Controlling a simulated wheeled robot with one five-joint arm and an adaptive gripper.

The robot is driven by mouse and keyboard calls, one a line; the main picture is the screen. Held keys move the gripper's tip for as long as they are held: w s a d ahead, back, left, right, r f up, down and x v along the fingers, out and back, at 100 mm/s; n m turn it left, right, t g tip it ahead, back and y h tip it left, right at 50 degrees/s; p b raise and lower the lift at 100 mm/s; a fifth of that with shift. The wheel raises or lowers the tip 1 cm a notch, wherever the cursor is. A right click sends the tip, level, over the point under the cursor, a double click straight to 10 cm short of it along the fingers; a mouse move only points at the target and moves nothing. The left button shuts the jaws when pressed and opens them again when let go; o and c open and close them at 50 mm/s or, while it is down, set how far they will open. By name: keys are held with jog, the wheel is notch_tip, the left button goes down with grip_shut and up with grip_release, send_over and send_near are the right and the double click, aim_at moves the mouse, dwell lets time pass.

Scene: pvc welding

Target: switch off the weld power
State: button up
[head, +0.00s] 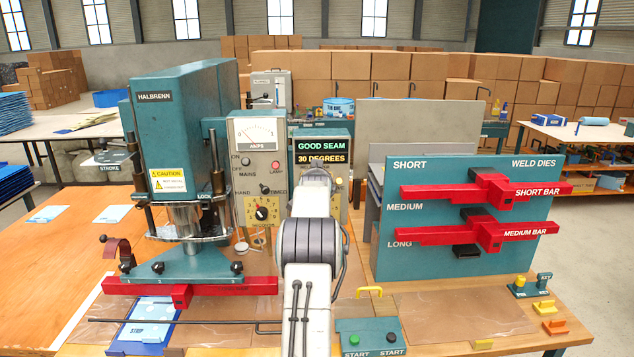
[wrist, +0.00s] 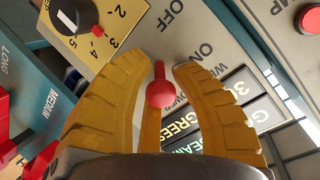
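In the wrist view, a red toggle lever (wrist: 160,92) with a round end stands out from a grey panel (wrist: 140,18) beside the printed words OFF and ON. In the head view, the display box (head: 322,133) reads GOOD SEAM and 30 DEGREES. My arm hides the lever and most of my gripper there.
A yellow dial plate (wrist: 92,40) with a black knob and a red round lamp (wrist: 308,18) are near my fingers. The teal Halbrenn press (head: 185,110) stands left. The weld dies rack (head: 460,265) with red bars (head: 440,235) stands right.

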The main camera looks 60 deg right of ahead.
grip_shut()
jog(key=shift+f+b, duration=0.35)
jog(key=shift+b, duration=0.75)
jog(key=b, duration=0.3)
jog(key=shift+f+t+h, duration=0.3)
jog(key=shift+h, duration=0.1)
jog(key=t+h+b, duration=0.1)
jog(key=h+b, duration=0.1)
jog(key=b, duration=0.4)
jog(key=f+t+h+b, duration=0.1)
jog(key=h+b, duration=0.2)
jog(key=b, duration=0.4)
jog(key=f+t+h+b, duration=0.1)
jog(key=t+h+b, duration=0.1)
jog(key=b, duration=0.5)
jog(key=shift+m, duration=0.3)
jog(key=shift+r+h+b, duration=0.1)
jog(key=shift+h+b, duration=0.4)
jog(key=shift+d, duration=0.1)
